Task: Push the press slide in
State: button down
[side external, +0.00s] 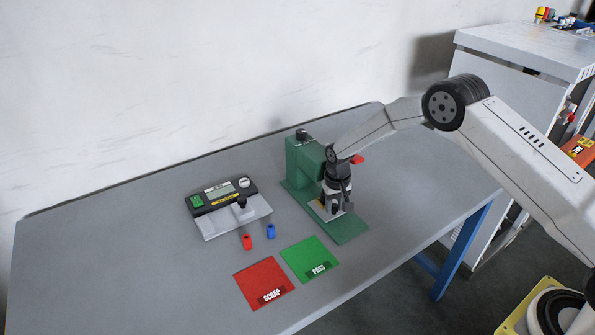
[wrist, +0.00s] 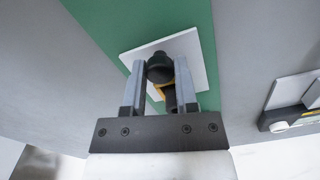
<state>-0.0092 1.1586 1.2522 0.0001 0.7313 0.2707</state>
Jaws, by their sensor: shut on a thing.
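The green press (side external: 303,162) stands on the table, with its flat base (side external: 350,230) reaching toward the front. The press slide is a pale plate (wrist: 190,48) with a black knob (wrist: 160,68); the plate lies over the green base in the wrist view. My gripper (wrist: 158,80) is shut on the knob, one finger on each side. In the side view my gripper (side external: 334,205) is low over the base, in front of the press body, and hides most of the slide. A yellow part (wrist: 168,97) shows just beside the knob.
A tester (side external: 222,194) with a small screen and a pale plate stands left of the press. A red piece (side external: 247,242) and a blue piece (side external: 271,231) stand before it. The red SCRAP mat (side external: 262,280) and green PASS mat (side external: 308,255) lie empty nearer the front edge.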

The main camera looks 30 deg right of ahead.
aim_at(335, 206)
jog(key=shift+c, duration=1.9)
grip_release()
jog(key=shift+r, duration=3.95)
